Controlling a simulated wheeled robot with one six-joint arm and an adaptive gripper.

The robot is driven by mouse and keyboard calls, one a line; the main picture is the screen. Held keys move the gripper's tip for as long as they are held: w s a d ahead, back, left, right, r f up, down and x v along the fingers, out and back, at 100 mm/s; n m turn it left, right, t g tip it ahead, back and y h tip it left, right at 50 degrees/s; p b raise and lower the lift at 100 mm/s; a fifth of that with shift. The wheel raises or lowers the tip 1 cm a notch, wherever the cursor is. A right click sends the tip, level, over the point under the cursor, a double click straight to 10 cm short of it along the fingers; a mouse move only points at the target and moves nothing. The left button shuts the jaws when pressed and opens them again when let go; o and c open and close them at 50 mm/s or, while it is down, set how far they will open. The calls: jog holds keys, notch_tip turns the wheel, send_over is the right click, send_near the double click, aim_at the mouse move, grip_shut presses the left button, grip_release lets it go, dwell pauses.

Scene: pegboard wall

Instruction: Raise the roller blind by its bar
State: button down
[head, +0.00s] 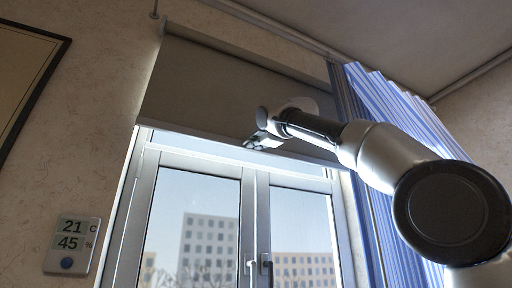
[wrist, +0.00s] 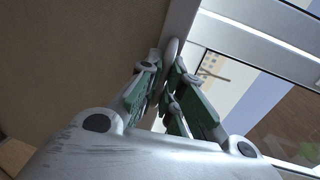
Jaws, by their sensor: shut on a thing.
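The roller blind (head: 215,88) is a dark grey-brown sheet covering the upper part of the window. Its pale bottom bar (head: 195,134) runs across just below the top of the window frame. My gripper (head: 254,141) is at the bar near its middle, shut on it. In the wrist view the fingers (wrist: 167,95) close around the bar (wrist: 183,28), with the blind cloth (wrist: 85,60) to the left. Part of the bar is hidden behind my gripper and arm.
The window (head: 250,178) with two handles shows below the bar. A blue striped curtain (head: 385,105) hangs at the right, close behind my arm. A wall thermostat (head: 72,245) is at the lower left, and a framed picture (head: 30,70) at the upper left.

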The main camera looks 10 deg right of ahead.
jog(key=c, duration=1.6)
grip_release()
jog(key=shift+o, duration=0.2)
jog(key=v, duration=1.2)
